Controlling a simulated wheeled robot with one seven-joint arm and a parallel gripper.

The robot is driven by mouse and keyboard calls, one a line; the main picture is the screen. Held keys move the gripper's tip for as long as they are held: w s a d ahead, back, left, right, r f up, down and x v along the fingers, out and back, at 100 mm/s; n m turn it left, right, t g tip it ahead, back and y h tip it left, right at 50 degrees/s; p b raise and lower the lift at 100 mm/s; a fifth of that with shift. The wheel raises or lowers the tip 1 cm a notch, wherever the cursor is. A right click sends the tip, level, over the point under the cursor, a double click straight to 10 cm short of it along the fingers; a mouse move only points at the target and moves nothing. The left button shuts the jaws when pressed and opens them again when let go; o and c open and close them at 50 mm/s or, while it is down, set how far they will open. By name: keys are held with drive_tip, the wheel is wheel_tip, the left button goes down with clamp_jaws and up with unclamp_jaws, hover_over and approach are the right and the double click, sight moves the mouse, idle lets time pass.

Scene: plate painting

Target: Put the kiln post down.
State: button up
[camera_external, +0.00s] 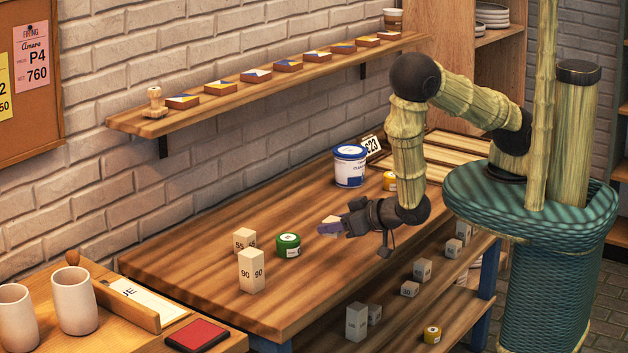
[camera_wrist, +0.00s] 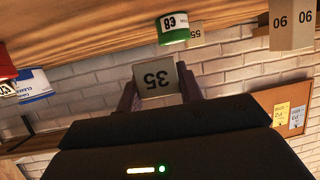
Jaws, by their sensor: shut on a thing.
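The kiln post, a pale block marked 35 (camera_wrist: 157,80), is held between the two fingers of my gripper (camera_wrist: 157,95) in the wrist view, which is upside down. My gripper (camera_external: 334,227) also shows in the external view, low over the middle of the wooden table (camera_external: 205,255). Only a small pale part of the post shows there, behind a finger. The post looks slightly above the tabletop, but I cannot tell the exact gap.
A green jar (camera_external: 289,245), a post marked 90 (camera_external: 252,271) and a post marked 55 (camera_external: 244,239) stand left of my gripper.

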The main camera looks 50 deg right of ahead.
sight(335, 259)
drive_tip(key=shift+f, duration=1.05)
drive_tip(key=shift+f+p, duration=0.3)
drive_tip(key=shift+f, duration=1.6)
drive_tip(key=shift+f, duration=0.25)
drive_tip(key=o, duration=1)
drive_tip(key=shift+s+r, duration=0.1)
drive_tip(key=shift+s, duration=0.05)
drive_tip(key=v, duration=1.7)
drive_tip(key=shift+s+d+p, duration=0.1)
drive_tip(key=shift+d+p, duration=0.2)
